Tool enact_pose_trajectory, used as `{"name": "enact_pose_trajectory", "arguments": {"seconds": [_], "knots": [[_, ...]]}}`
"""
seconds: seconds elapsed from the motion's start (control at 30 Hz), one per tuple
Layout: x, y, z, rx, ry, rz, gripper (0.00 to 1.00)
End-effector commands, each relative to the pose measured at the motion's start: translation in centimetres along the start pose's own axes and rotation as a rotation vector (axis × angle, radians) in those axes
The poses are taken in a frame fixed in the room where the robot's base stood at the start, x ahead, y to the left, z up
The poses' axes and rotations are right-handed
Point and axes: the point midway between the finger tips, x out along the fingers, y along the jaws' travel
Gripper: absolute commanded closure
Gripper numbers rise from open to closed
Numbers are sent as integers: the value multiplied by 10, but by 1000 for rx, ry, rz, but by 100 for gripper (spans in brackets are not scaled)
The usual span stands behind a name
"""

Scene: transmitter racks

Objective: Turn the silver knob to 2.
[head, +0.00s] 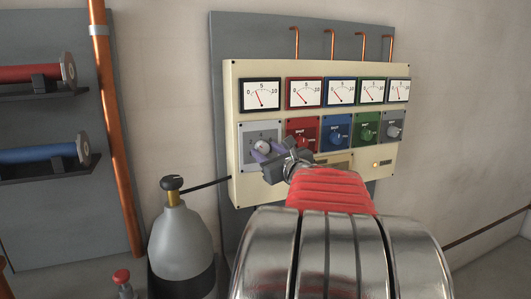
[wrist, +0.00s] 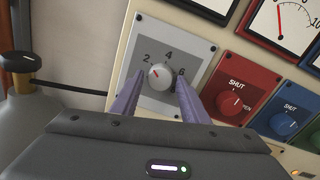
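The silver knob (wrist: 161,76) sits on a grey plate (wrist: 196,45) marked 2, 4, 6 and a partly hidden mark, at the left of the cream panel. Its red pointer line lies toward the upper left, near the 2; I cannot tell if it is exactly on it. The knob also shows in the head view (head: 262,146). My gripper (wrist: 157,92) is open, with one purple finger on each side of the knob. The fingers look apart from it, though contact at the right finger is hard to tell.
Right of the plate are red (head: 302,134), blue (head: 337,132), green (head: 367,128) and grey (head: 392,126) valve modules, with gauges above. A grey gas cylinder (head: 183,240) stands at the lower left. An orange pipe (head: 115,130) runs down the wall.

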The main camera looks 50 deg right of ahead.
Motion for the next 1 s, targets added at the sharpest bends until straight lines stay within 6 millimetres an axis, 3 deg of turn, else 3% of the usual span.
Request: {"name": "enact_pose_trajectory", "arguments": {"seconds": [0.43,1.0], "knots": [[0,0,0,0,0,1,91],[0,1,0,-162,10,4,91]]}}
